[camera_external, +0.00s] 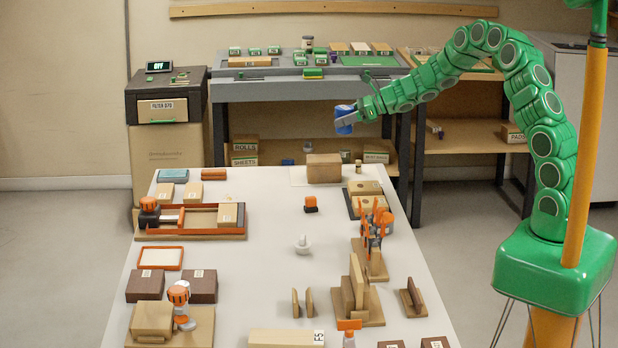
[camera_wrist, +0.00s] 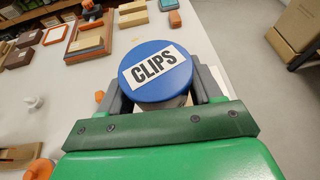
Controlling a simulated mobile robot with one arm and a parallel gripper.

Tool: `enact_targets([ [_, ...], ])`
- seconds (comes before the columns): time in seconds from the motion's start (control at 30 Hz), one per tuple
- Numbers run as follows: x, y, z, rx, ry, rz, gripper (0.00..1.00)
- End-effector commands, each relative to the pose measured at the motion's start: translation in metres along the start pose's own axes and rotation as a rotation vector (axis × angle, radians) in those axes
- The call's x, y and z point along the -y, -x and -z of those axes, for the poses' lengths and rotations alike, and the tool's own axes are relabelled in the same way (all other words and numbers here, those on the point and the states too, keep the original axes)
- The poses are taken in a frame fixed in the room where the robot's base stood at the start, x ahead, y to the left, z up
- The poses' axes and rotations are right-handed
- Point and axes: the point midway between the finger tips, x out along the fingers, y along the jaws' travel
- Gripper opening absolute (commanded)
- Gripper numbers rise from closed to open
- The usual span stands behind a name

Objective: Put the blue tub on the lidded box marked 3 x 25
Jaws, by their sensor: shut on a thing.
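The blue tub (camera_external: 343,112) is held in the air by my gripper (camera_external: 350,119), above the back part of the white table. In the wrist view the tub's round blue top (camera_wrist: 152,62) carries a white label reading CLIPS. The dark fingers of my gripper (camera_wrist: 163,94) close on its two sides. Labels on the boxes are too small to read, so I cannot tell which is marked 3 x 25. Two dark brown boxes, one left (camera_external: 144,287) and one right (camera_external: 199,288), stand at the table's left. Two small tan boxes (camera_external: 165,192) (camera_external: 193,193) stand farther back.
A cardboard block (camera_external: 324,168) stands on the table below and behind the tub. An orange-edged wooden tray (camera_external: 190,236) and an orange-framed tray (camera_external: 160,260) lie at the left. Upright wooden holders (camera_external: 359,308) stand front right. The table's middle is mostly clear, with a small white piece (camera_external: 302,245).

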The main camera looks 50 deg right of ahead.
Motion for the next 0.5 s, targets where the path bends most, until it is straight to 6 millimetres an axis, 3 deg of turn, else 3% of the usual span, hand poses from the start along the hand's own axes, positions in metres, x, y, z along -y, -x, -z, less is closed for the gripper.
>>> enact_targets([
  [0.3,0.024,-0.032,0.006,0.0,0.002,-0.001,0.29],
  [0.5,0.033,-0.052,0.022,-0.003,-0.001,-0.003,0.29],
])
